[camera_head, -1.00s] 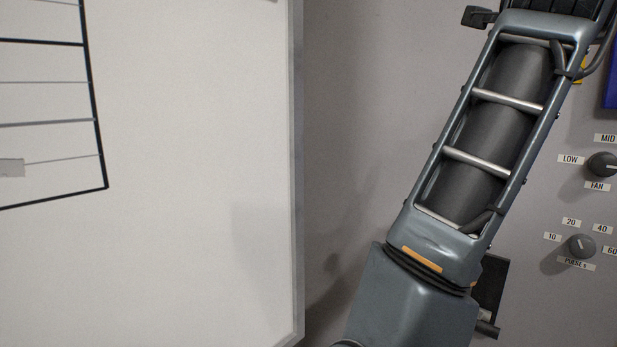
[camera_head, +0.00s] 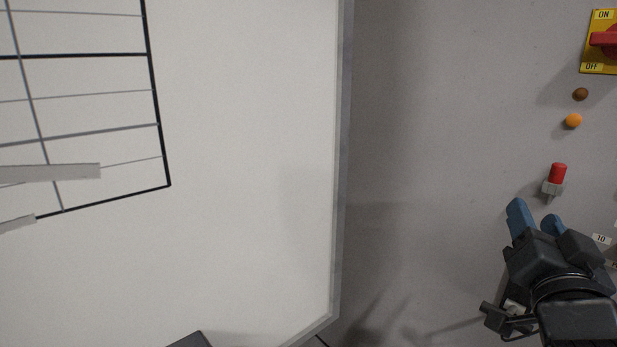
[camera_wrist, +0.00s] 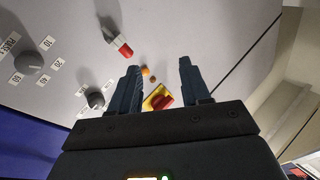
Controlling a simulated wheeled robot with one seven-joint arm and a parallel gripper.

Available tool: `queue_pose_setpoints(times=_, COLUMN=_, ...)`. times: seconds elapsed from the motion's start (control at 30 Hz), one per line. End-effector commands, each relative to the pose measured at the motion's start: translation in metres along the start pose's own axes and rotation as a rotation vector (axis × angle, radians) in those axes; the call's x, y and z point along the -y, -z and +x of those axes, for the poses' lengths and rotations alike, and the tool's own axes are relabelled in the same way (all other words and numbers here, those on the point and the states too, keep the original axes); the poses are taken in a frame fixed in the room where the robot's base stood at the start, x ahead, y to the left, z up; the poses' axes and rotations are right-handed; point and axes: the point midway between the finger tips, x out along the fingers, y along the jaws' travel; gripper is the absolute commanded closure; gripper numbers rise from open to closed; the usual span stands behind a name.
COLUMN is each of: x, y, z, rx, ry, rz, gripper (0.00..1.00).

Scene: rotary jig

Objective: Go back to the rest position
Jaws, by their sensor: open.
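My gripper (camera_head: 535,218) is at the lower right of the head view, in front of the grey panel (camera_head: 440,120). Its two blue fingers are apart and nothing is between them. In the wrist view my gripper (camera_wrist: 160,85) also shows open and empty. A red-tipped toggle (camera_head: 556,178) on the panel stands just above the fingertips in the head view. I cannot tell how far the fingers are from the panel.
A red rotary switch on a yellow ON/OFF plate (camera_head: 596,68) sits at the upper right. Below it are a brown lamp (camera_head: 580,94) and an orange lamp (camera_head: 573,121). The wrist view shows dark knobs (camera_wrist: 29,62). A whiteboard (camera_head: 250,230) fills the left.

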Motion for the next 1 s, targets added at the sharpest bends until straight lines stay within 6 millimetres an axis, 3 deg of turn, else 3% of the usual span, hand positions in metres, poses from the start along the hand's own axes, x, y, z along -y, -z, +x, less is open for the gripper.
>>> queue_pose_setpoints(times=0.2, x=-0.019, y=-0.051, z=-0.068, rx=0.120, ry=0.109, rz=-0.160, gripper=0.53)
queue_pose_setpoints(times=0.5, x=-0.043, y=-0.091, z=-0.177, rx=0.269, ry=0.239, rz=-0.293, gripper=0.53)
queue_pose_setpoints(times=0.73, x=-0.058, y=-0.097, z=-0.265, rx=0.374, ry=0.305, rz=-0.343, gripper=0.53)
queue_pose_setpoints(times=1.0, x=-0.068, y=-0.075, z=-0.361, rx=0.480, ry=0.332, rz=-0.358, gripper=0.53)
